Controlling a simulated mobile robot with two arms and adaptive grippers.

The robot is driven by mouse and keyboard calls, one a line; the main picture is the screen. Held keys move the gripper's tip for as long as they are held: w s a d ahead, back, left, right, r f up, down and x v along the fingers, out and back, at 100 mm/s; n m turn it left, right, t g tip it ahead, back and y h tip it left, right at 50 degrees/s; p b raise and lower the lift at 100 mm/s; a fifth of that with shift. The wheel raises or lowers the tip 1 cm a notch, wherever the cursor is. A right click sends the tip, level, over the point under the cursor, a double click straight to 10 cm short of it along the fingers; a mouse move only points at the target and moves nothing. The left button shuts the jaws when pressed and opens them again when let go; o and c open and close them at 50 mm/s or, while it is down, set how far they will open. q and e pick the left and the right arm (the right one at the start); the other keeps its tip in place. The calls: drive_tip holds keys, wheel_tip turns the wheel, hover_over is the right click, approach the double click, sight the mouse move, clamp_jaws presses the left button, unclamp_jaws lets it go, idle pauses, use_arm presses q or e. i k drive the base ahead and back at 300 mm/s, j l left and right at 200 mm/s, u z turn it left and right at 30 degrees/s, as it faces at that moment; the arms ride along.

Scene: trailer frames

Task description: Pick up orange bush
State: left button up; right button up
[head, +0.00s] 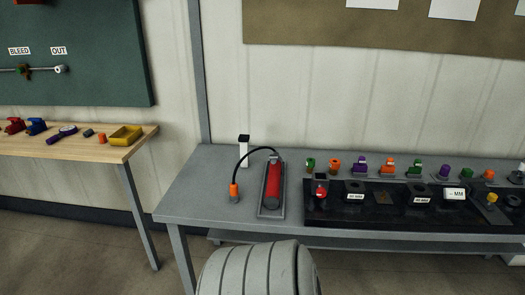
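Several orange pieces show in the head view, and I cannot tell for certain which is the orange bush. An orange ring-like piece (334,163) stands in the back row on the grey bench. A small orange cylinder (101,138) lies on the wooden table at left. An orange fitting (234,190) sits at the end of a black hose beside a red cylinder (273,184). Neither of my grippers is in view.
The grey bench (195,190) has clear room at its left end. A black fixture block (330,238) with labelled seats fills its right front. Green and purple pieces stand behind it. A yellow tray (125,135) is on the wooden table (60,150). A gap separates the tables.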

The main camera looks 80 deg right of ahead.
sight(334, 164)
drive_tip(key=z, duration=2)
